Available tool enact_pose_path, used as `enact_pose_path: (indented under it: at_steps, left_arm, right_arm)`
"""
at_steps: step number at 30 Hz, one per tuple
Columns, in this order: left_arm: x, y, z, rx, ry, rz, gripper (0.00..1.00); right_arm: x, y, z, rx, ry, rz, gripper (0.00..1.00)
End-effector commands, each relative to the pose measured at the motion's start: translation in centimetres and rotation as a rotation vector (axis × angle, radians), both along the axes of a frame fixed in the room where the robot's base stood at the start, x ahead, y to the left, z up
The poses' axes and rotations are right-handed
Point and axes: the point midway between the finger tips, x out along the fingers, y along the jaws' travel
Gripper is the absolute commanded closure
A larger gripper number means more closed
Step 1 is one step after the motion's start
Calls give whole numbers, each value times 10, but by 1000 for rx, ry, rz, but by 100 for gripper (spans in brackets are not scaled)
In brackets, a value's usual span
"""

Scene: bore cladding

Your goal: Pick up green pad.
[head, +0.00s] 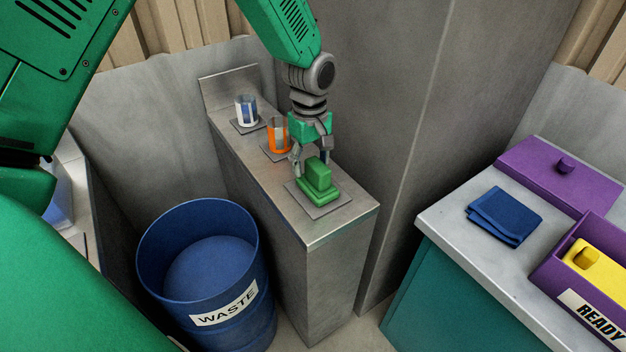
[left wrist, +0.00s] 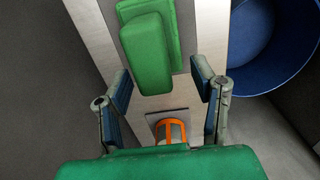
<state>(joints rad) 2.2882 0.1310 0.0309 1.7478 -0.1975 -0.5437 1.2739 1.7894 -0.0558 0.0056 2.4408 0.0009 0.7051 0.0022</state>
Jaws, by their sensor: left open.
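The green pad (head: 318,181) sits on a grey square plate (head: 322,211) near the front end of a narrow metal counter (head: 335,228). It has a wide base and a raised block on top. In the left wrist view the green pad (left wrist: 147,52) lies past the fingertips. My left gripper (head: 309,158) is above and just behind the pad, pointing down. Its fingers are apart and empty in the left wrist view (left wrist: 164,85). Whether a finger touches the pad cannot be told. My right gripper does not show.
An orange holder (head: 278,135) and a white-and-blue holder (head: 246,110) stand farther back on the counter. A blue WASTE barrel (head: 205,318) is left of it. At right, a bench (head: 440,222) bears a folded blue cloth (head: 504,215) and a purple READY box (head: 567,278) with a yellow item.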

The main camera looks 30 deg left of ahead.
Motion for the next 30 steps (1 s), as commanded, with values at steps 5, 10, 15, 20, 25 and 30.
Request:
enact_pose_path:
  at_steps: [5, 10, 15, 20, 25, 30]
  left_arm:
    - [-4, -11, -26, 14, 4, -5, 48]
    - [-3, -14, -33, 18, -1, -7, 48]
    - [-3, -6, -35, 8, 0, -4, 62]
    - [-3, 1, -38, 0, 0, -4, 100]
    - [-4, 1, -39, 4, 5, -3, 100]
    - [-4, -2, -32, 13, 11, -2, 100]
  right_arm:
    - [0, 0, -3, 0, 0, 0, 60]
    - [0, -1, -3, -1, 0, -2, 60]
    - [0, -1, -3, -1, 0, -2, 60]
    - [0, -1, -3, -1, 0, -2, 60]
    - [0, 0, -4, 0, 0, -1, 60]
    - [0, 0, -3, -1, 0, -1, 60]
